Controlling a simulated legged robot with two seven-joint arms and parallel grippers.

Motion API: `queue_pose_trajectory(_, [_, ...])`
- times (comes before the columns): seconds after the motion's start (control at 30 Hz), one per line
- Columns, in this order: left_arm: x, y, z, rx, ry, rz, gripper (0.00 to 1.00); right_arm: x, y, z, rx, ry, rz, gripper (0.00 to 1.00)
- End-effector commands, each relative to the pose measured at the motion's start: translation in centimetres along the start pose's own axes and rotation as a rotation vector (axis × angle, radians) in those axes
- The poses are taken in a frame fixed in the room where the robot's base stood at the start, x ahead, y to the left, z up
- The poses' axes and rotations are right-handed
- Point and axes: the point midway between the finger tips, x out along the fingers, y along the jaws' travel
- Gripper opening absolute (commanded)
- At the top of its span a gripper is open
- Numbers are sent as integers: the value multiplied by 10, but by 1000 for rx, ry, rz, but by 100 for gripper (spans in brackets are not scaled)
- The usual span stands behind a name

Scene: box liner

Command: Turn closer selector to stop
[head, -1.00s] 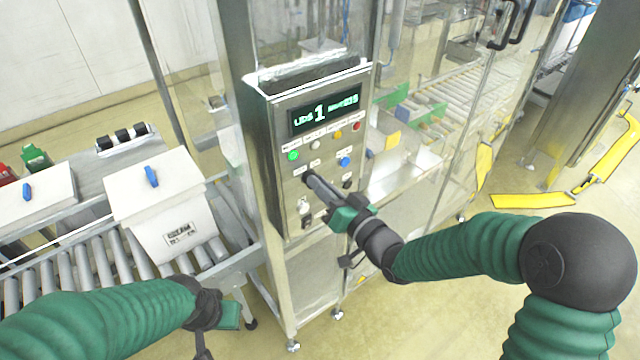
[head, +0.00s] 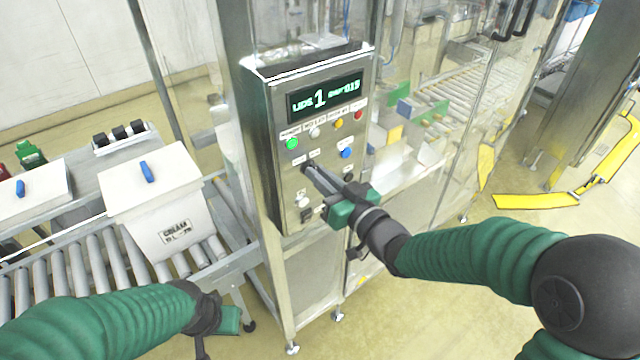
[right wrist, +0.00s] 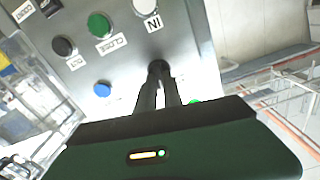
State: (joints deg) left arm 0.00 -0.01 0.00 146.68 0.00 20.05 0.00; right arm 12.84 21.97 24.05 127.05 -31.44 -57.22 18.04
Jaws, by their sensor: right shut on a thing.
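The control panel (head: 320,140) is a steel box with a lit display reading a large 1, with coloured buttons and dark knobs below. My right gripper (head: 307,168) reaches the panel's left middle, fingers pointing into its face. It is shut on a small dark selector knob, which the fingertips mostly hide. In the right wrist view the closed fingers (right wrist: 158,72) meet the dark knob (right wrist: 158,66) at the panel. The knob's pointing direction cannot be read. My left gripper (head: 228,320) hangs low at the left, away from the panel; its fingers are unclear.
A green button (head: 292,143) and a blue button (head: 346,153) sit near the right gripper. A white lidded box (head: 165,205) stands on the roller conveyor (head: 75,265) at left. Clear machine guarding stands behind the panel. Floor at the lower right is open.

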Motion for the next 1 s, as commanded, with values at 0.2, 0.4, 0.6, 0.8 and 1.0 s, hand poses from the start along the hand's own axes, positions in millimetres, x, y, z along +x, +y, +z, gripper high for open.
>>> queue_pose_trajectory(0.2, [34, 0, 8, 0, 0, 0, 0, 0, 0, 5, -208, 5, 0, 0])
queue_pose_trajectory(0.4, [57, 0, 14, 0, 0, 0, 0, 0, -2, 5, -388, 4, 1, 0])
queue_pose_trajectory(0.6, [75, 0, 18, 0, 0, 0, 0, 0, -3, 4, -536, 4, 1, 0])
queue_pose_trajectory(0.8, [87, 0, 20, 0, 0, 0, 0, 0, -4, 4, -638, 2, 1, 0])
queue_pose_trajectory(1.0, [92, 0, 22, 0, 0, 0, 0, 0, -4, 2, -691, 2, 1, 0])
